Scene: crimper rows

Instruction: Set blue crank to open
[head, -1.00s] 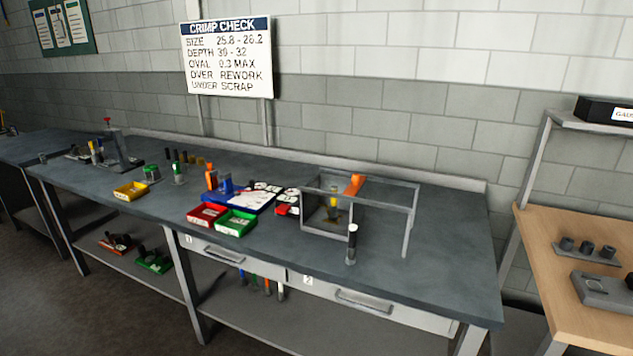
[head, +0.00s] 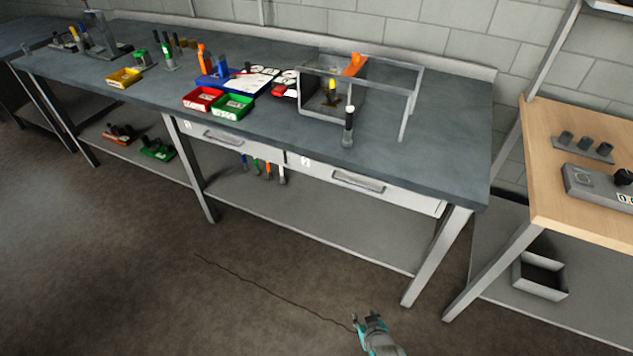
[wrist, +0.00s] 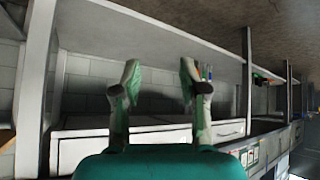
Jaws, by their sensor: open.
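A small upright blue part (head: 222,67) stands at the back of a blue tray (head: 210,81) on the grey workbench in the head view. An orange upright part (head: 203,58) is beside it. The blue part is too small for me to tell whether it is the crank or how it is set. My gripper (head: 368,320) shows low in the head view, over the floor in front of the bench and apart from it. In the wrist view my gripper (wrist: 160,78) has its two fingers spread with nothing between them.
The workbench (head: 415,170) has drawers and a lower shelf. A wooden-topped table (head: 560,210) is at right. The floor in front is clear.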

